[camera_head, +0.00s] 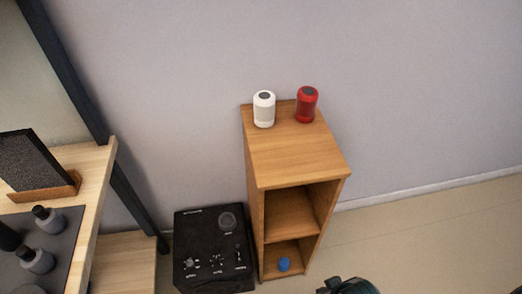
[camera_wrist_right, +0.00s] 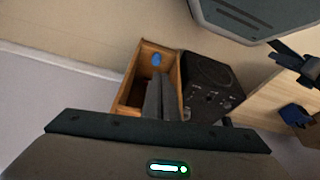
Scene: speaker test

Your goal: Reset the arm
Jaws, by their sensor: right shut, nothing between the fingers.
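My right gripper (camera_head: 345,286) shows only in part at the bottom edge of the head view, in front of and below the wooden shelf unit. In the right wrist view its two grey fingers (camera_wrist_right: 160,98) are together with nothing between them, and they overlap the picture of the shelf unit (camera_wrist_right: 133,88). My left gripper is not in either view.
The wooden shelf unit (camera_head: 290,150) bears a white cylinder (camera_head: 264,109) and a red one (camera_head: 306,104). A blue object (camera_head: 284,265) sits in its lower compartment. A black speaker box (camera_head: 212,250) stands left of it. A wooden desk (camera_head: 88,165) is farther left. Floor at right is clear.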

